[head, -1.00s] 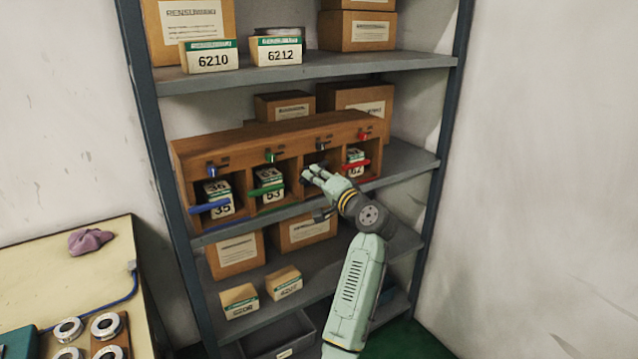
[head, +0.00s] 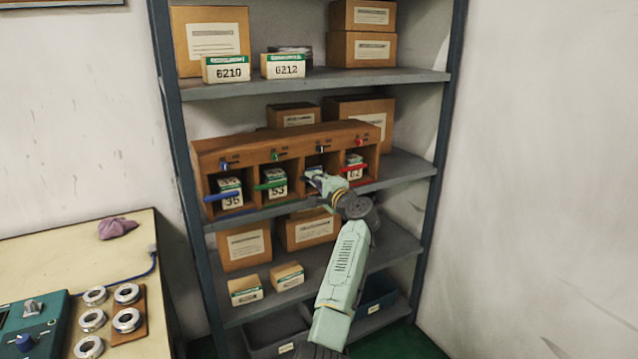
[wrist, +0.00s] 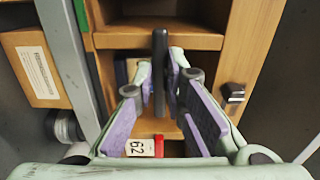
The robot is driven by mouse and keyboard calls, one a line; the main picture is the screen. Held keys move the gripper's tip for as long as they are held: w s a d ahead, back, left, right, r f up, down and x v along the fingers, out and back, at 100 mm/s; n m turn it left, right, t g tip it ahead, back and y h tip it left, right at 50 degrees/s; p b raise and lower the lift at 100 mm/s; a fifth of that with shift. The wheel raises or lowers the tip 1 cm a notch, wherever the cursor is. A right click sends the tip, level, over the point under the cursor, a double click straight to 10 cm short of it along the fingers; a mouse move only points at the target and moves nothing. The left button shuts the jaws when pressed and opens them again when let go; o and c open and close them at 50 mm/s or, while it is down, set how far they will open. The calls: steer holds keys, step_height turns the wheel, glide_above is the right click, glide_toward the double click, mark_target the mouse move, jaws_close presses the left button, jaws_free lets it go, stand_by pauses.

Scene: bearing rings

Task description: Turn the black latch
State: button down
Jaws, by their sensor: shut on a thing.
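The black latch (wrist: 160,72) is a dark bar at the front of a compartment in the wooden rack (head: 290,146). In the wrist view it stands upright between my fingertips. My gripper (head: 316,182) is at the third compartment from the left and is closed on the bar; in the wrist view both fingers (wrist: 160,88) flank it. My fingers hide most of the latch in the head view. A small dark knob (head: 322,149) sits on the rack above this compartment; it also shows right of my fingers in the wrist view (wrist: 233,95).
Blue (head: 222,197), green (head: 270,185) and red (head: 354,167) bars cross the other compartments, which hold numbered boxes. Cartons stand above, behind and below the rack. A workbench (head: 60,255) with bearing rings is at the left. A bare wall is at the right.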

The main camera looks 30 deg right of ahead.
stand_by(0.3)
steer(key=c, duration=1.6)
jaws_free()
steer(key=shift+c, duration=0.2)
steer(key=shift+s, duration=0.1)
steer(key=s, duration=1.1)
steer(key=shift+s+d, duration=0.25)
steer(key=shift+s, duration=0.15)
steer(key=shift+a, duration=0.1)
